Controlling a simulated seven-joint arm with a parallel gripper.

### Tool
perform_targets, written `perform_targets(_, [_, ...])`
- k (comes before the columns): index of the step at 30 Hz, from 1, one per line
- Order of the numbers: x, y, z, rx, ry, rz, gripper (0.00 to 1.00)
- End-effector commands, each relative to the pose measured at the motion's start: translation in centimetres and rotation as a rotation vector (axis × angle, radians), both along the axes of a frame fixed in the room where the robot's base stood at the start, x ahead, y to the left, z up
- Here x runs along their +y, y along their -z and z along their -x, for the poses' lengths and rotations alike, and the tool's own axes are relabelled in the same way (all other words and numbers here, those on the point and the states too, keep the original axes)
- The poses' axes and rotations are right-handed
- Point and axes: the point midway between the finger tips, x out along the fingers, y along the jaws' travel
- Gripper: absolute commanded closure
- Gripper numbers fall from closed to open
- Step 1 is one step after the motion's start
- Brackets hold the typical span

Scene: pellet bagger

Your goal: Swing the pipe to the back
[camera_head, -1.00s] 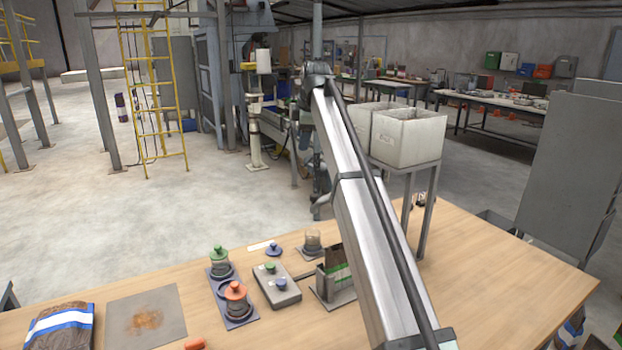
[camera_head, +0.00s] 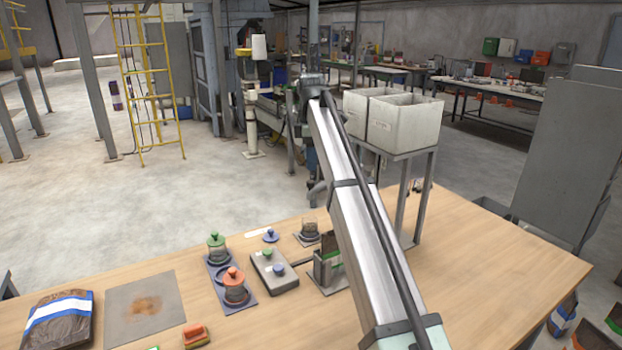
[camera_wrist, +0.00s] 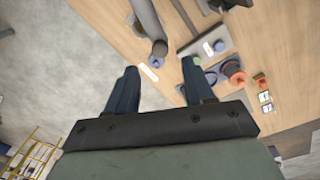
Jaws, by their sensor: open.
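A grey pipe (camera_wrist: 148,22) comes in from the top of the wrist view and ends in a dark round tip above the bench. A grey curved piece beside my arm in the head view (camera_head: 318,188) may be the same pipe, mostly hidden by the arm. My gripper (camera_wrist: 160,70) has its two dark fingers spread with nothing between them. The pipe's end lies just beyond the fingertips in the wrist picture; I cannot tell the gap in depth. In the head view my gripper is hidden or too small to make out.
The wooden bench (camera_head: 420,285) holds a green-lidded jar (camera_head: 217,247), an orange-lidded jar (camera_head: 235,287), a knobbed grey box (camera_head: 275,272) and a brown bag (camera_head: 57,318). White bins (camera_head: 404,123) on a stand are right of my arm. Open floor lies left.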

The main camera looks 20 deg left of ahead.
Motion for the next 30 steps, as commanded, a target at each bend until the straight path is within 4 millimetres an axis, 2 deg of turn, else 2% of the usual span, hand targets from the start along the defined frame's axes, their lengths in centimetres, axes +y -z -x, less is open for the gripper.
perform_targets(3, [-0.1, 2.3, 0.1, 0.002, 0.000, 0.001, 0.47])
perform_targets(12, [0.0, 6.0, -0.2, 0.000, 0.000, 0.000, 0.47])
perform_targets(18, [0.1, 6.9, -0.3, -0.002, 0.000, -0.001, 0.47])
perform_targets(26, [0.1, 7.0, -0.3, -0.001, 0.000, 0.000, 0.47])
perform_targets(30, [0.1, 7.0, -0.3, -0.001, 0.000, 0.000, 0.58])
